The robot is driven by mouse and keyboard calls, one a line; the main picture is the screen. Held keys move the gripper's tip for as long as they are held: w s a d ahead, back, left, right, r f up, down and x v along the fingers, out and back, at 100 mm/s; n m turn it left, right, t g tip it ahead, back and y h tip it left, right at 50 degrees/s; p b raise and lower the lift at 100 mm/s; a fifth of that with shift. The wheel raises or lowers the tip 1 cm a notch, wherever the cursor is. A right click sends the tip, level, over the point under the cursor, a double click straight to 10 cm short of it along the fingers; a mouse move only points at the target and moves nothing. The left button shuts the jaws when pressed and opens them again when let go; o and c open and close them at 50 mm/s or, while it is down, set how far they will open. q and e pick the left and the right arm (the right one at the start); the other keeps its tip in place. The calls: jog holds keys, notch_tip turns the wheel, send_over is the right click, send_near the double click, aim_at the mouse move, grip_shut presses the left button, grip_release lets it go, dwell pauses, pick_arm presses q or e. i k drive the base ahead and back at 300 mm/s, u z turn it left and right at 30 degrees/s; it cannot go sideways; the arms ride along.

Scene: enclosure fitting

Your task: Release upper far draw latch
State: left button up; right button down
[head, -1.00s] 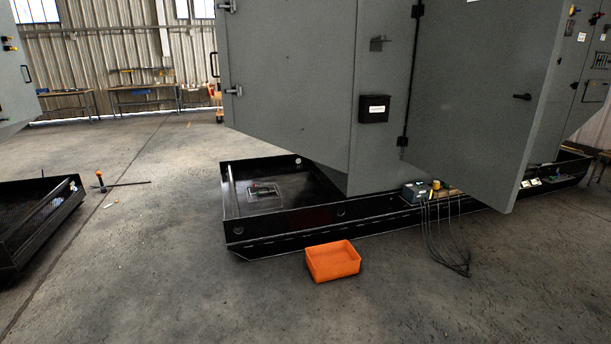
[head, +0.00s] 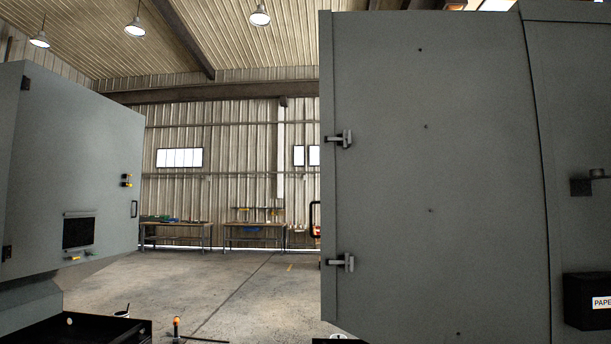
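In the head view a large grey enclosure (head: 440,200) fills the right half. Two draw latches sit near its left vertical edge. The upper latch (head: 340,139) is a metal piece bridging the edge seam, high on the panel. The lower latch (head: 341,262) looks alike and sits well below it. Whether either latch is fastened is too small to tell. A dark handle (head: 315,219) shows just left of the enclosure's edge, between the latch heights. Neither of my grippers is in view.
A second grey enclosure (head: 75,175) stands at the left. Open concrete floor (head: 220,290) lies between the two. An orange-topped tool (head: 176,326) stands on the floor at the bottom. Workbenches (head: 255,228) line the back wall. A black box (head: 588,300) hangs on the right panel.

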aim_at(346, 139)
jog(key=u, duration=0.2)
jog(key=i, duration=0.95)
jog(key=u, duration=0.15)
